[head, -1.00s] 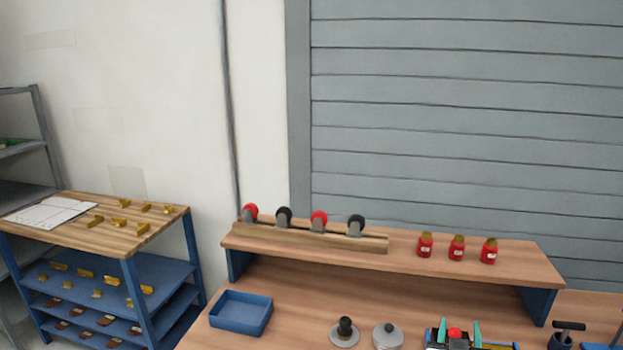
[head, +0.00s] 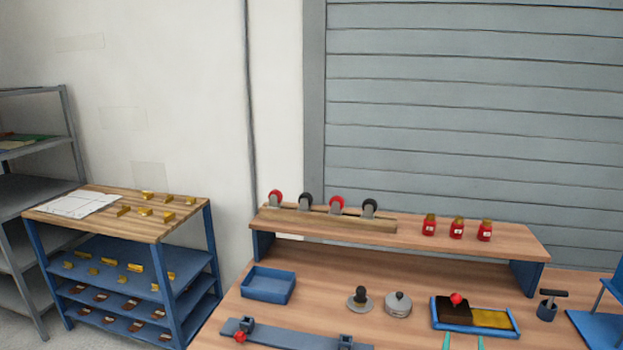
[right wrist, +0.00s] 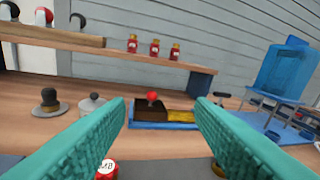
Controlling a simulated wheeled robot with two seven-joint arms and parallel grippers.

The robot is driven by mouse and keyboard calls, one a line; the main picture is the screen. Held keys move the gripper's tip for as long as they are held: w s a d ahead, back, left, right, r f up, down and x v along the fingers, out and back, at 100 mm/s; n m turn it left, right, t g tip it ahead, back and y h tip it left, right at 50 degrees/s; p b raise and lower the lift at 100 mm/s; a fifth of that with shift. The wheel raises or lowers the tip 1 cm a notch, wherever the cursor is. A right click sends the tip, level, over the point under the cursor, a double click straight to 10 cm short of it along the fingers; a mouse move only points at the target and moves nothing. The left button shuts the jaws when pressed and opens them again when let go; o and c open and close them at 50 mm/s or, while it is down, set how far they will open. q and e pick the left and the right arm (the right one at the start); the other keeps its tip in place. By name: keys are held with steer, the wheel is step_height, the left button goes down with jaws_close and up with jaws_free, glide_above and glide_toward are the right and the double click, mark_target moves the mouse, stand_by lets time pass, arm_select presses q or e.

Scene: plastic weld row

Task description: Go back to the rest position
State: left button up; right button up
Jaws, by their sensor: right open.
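My right gripper (head: 463,342) shows only as two teal fingertips at the bottom edge of the head view. In the right wrist view its two fingers (right wrist: 162,106) stand wide apart with nothing between them. Beyond them is a blue tray (head: 478,332) with a dark block (head: 452,309) topped by a red knob (head: 456,299) and a yellow part (head: 492,319). The fingers are apart from the tray, on its near side. My left gripper is in neither view.
The wooden bench carries a blue bin (head: 268,286), a black-knobbed disc (head: 360,299), a grey lidded pot (head: 398,304) and a blue bar (head: 295,338). A raised shelf (head: 410,236) behind holds red jars (head: 457,229) and several rollers. A blue stand (head: 597,328) is at right.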

steer(key=s+a+f+n+g+y, duration=0.1)
steer(key=s+a+f+g+y, duration=0.15)
steer(key=s+f+g, duration=0.65)
steer(key=s+a+f+n+g+y, duration=0.1)
steer(key=s+a+f+n+y, duration=0.15)
steer(key=s, duration=0.75)
steer(key=s+a+f+n+g+y, duration=0.2)
steer(key=s+a+y, duration=0.15)
steer(key=s, duration=0.75)
step_height(320, 180, down, 27)
steer(key=g+b, duration=0.1)
steer(key=b, duration=0.1)
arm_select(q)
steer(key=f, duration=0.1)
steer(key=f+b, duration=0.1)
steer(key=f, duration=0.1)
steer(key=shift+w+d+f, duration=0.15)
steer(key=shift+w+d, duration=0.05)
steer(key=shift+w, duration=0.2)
arm_select(e)
steer(key=s+d+f+g+h, duration=0.1)
steer(key=s+d+f, duration=0.1)
steer(key=s+f, duration=1.4)
step_height(320, 180, down, 2)
steer(key=shift+s+d+f, duration=0.2)
steer(key=shift+s+f, duration=0.05)
steer(key=shift+s, duration=0.05)
